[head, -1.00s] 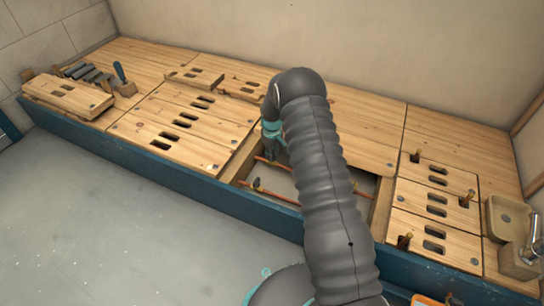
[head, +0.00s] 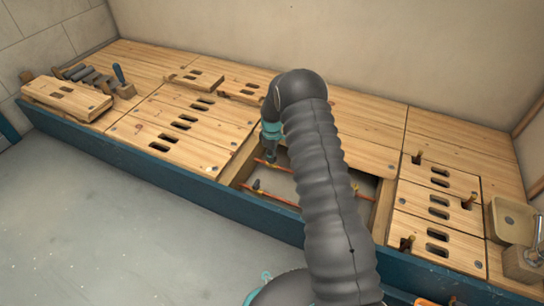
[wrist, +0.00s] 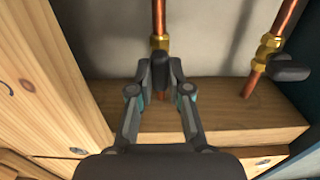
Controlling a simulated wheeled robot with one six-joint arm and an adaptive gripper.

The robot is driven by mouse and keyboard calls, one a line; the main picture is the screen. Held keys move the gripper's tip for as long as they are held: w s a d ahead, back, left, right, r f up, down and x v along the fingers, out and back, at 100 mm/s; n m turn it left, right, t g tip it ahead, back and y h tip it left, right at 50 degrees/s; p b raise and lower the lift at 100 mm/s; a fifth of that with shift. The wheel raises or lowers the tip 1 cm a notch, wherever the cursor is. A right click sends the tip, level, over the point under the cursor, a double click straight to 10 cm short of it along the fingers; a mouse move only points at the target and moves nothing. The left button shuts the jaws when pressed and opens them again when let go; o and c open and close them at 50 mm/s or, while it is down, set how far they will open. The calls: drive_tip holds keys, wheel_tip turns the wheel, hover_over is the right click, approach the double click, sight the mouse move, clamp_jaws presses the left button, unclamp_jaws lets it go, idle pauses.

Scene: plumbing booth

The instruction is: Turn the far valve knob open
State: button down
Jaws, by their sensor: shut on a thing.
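The far valve knob (wrist: 160,70) is a small dark grey handle under a brass fitting (wrist: 159,43) on a copper pipe (wrist: 158,14) in the wrist view. My gripper (wrist: 160,82) is shut on this knob, one finger on each side. The fingers hide part of the knob, so its exact angle cannot be told. In the head view my gripper (head: 271,148) reaches down to the far pipe in the floor opening, and the knob is hidden. The near valve knob (wrist: 288,68) is apart from my gripper, on the right of the wrist view.
The opening has wooden edges (head: 238,160) close around the pipes. A wooden beam (wrist: 215,128) runs just behind the held knob in the wrist view. Slotted wooden panels (head: 185,123) lie to the left.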

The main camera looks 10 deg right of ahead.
drive_tip(key=c, duration=1.1)
unclamp_jaws()
wheel_tip(320, 180, up, 12)
